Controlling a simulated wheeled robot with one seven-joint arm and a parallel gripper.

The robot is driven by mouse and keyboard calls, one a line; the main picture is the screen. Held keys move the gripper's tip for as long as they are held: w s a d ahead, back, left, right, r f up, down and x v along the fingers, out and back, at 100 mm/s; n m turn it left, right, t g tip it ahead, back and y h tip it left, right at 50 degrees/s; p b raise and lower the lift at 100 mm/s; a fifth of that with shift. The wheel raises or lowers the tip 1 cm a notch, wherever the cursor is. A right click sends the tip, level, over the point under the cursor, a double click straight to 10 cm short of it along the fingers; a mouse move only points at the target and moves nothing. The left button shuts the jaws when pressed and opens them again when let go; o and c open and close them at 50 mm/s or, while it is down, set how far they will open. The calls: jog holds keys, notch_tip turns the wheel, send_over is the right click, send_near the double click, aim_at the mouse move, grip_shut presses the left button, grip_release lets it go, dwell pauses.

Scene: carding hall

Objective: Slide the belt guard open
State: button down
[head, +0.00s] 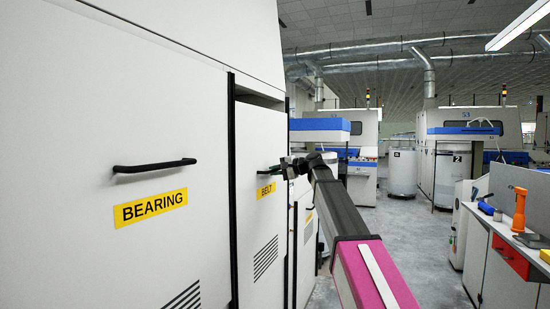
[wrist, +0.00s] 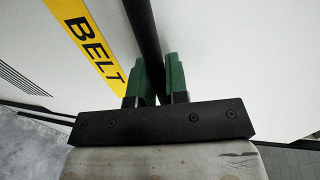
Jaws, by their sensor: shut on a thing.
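The belt guard (head: 258,225) is a tall pale panel with a yellow BELT label (head: 266,190) and slanted vent slots low down. My arm reaches to it from the right in the head view. My gripper (head: 287,169) is at the guard's handle (head: 264,172), just above the label. In the wrist view my gripper's green fingers (wrist: 160,82) stand on both sides of the black handle bar (wrist: 143,30), shut on it. The BELT label (wrist: 92,45) lies just left of the bar there. A dark gap shows above the guard's top edge.
A neighbouring panel with a BEARING label (head: 150,207) and its own black handle (head: 155,165) fills the left. A bench (head: 505,245) with an orange tool (head: 519,210) stands at the right. The grey floor (head: 400,245) between is clear.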

notch_tip(320, 180, down, 56)
jog(key=shift+r, duration=0.1)
jog(key=c, duration=1.1)
grip_release()
jog(key=shift+c, duration=0.2)
jog(key=shift+d, duration=0.1)
jog(key=v, duration=1)
jog(key=shift+d, duration=0.35)
jog(key=shift+s, duration=0.1)
